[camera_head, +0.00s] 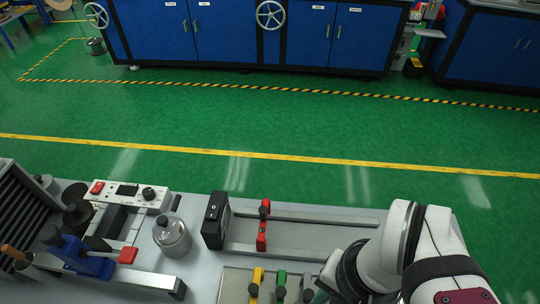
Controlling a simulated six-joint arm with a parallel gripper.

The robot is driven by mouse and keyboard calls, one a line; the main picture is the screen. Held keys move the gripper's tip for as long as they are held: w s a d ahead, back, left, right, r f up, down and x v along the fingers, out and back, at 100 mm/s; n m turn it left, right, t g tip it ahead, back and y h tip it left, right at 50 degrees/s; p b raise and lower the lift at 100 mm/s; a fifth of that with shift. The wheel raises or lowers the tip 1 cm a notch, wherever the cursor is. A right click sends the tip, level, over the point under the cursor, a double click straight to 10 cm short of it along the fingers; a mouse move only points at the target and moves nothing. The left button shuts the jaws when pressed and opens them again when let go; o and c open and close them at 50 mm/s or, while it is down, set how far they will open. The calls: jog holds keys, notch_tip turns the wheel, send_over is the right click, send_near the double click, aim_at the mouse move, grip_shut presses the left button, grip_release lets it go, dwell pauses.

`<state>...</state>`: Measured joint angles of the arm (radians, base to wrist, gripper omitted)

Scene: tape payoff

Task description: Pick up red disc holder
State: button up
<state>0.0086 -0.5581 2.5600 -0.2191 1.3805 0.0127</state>
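A red upright holder (263,225) with a dark knob on top stands across a pair of metal rails on the grey workbench, just right of a black block. It is the likeliest red disc holder, though I see no disc clearly on it. My white and dark arm enters at the bottom right, to the right of and nearer than the red holder. The arm runs down toward the bottom edge, and its gripper fingers do not show.
A tray (234,283) at the bottom centre holds a yellow piece (256,282), a green piece (281,280) and others. A black block (215,220), a metal canister (172,238), a blue fixture (88,258) and a white control box (130,195) crowd the left. Blue cabinets stand far back.

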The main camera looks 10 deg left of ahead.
jog(key=o, duration=0.6)
jog(key=shift+c, duration=0.2)
jog(key=n+h, duration=0.2)
jog(key=n, duration=2.7)
send_over(263, 209)
jog(key=shift+s+r, duration=0.35)
jog(key=shift+r, duration=0.1)
jog(key=f, duration=1.4)
jog(key=shift+w, duration=0.35)
jog(key=shift+c, duration=0.2)
